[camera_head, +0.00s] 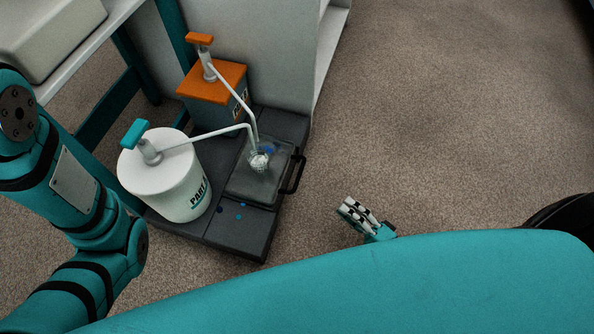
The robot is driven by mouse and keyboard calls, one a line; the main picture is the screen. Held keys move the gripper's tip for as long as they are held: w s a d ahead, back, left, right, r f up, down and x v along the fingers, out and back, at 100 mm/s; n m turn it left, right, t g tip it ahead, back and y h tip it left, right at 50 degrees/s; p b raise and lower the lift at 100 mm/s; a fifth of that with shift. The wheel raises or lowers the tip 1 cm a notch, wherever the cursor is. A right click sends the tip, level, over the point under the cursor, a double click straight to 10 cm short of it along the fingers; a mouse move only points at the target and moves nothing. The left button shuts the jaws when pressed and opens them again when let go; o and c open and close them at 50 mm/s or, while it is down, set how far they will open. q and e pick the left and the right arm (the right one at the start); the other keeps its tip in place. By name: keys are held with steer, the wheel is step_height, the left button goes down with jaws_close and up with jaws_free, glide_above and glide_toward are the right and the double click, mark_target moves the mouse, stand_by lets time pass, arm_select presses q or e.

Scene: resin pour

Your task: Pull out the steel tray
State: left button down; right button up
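The steel tray (250,188) is a flat grey tray set in a dark low platform. Its black handle (294,175) stands out on the right side. A clear cup (259,160) with something whitish in it is on the tray, under the two pump spouts. My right gripper (352,210) is low, right of and nearer than the handle, apart from it. Its fingers are seen from above and look close together, but their gap is unclear. My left arm comes in at the left; its gripper is out of view.
A white bucket (165,192) with a teal pump and an orange-topped container (212,83) with an orange pump stand on the dark platform (238,232). Blue spots mark its front. A bench with a white basin (45,32) is at upper left. Carpet right of the tray is clear.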

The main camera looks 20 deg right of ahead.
mark_target(300, 171)
steer(key=shift+b+x, duration=2.85)
steer(key=shift+x, duration=5.2)
jaws_close()
